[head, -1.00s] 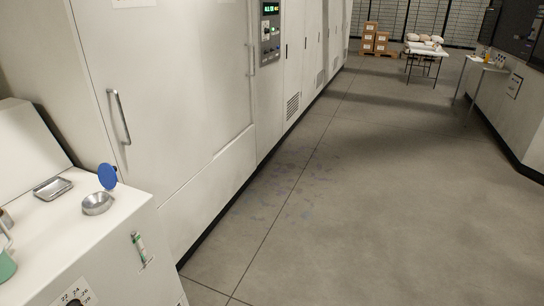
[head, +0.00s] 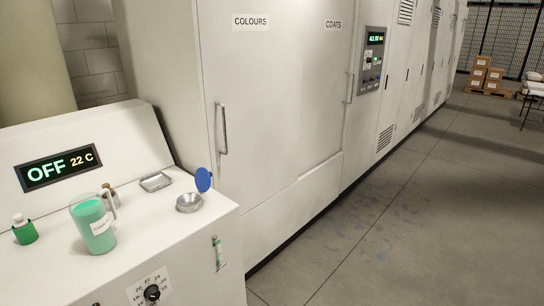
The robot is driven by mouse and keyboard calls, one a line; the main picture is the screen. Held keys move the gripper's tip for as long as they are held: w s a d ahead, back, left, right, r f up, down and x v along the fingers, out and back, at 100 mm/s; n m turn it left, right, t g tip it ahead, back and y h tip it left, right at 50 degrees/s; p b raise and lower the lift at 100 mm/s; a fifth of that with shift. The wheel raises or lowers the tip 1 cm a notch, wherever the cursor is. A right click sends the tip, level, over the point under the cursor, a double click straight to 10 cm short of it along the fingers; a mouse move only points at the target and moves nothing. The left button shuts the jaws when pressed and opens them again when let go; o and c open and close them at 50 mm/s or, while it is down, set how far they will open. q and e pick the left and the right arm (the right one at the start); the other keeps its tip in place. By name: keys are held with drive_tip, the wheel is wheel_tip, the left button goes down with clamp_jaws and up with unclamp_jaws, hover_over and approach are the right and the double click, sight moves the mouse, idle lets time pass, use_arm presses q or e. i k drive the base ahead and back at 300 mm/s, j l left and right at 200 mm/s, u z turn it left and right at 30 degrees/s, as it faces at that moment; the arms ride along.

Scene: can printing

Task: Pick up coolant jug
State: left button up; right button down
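A jug of green liquid (head: 93,226) with a clear handle and a white label stands upright on the white machine's top at the lower left of the head view. I take it to be the coolant jug, but its label is too small to read surely. Neither of my grippers shows in the head view, and nothing is touching the jug.
The white machine (head: 190,250) has a display reading OFF 22 C (head: 58,168) and a dial (head: 152,293). Near the jug are a green bottle (head: 24,230), a metal tray (head: 155,182) and a round metal cup (head: 189,203). Open floor (head: 400,235) lies to the right.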

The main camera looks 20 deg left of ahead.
sight(87, 210)
drive_tip(key=u, duration=1)
drive_tip(key=i+l+u, duration=0.2)
drive_tip(key=l+u, duration=0.2)
drive_tip(key=i+l+u, duration=0.15)
drive_tip(key=l+u, duration=1.05)
drive_tip(key=l, duration=0.2)
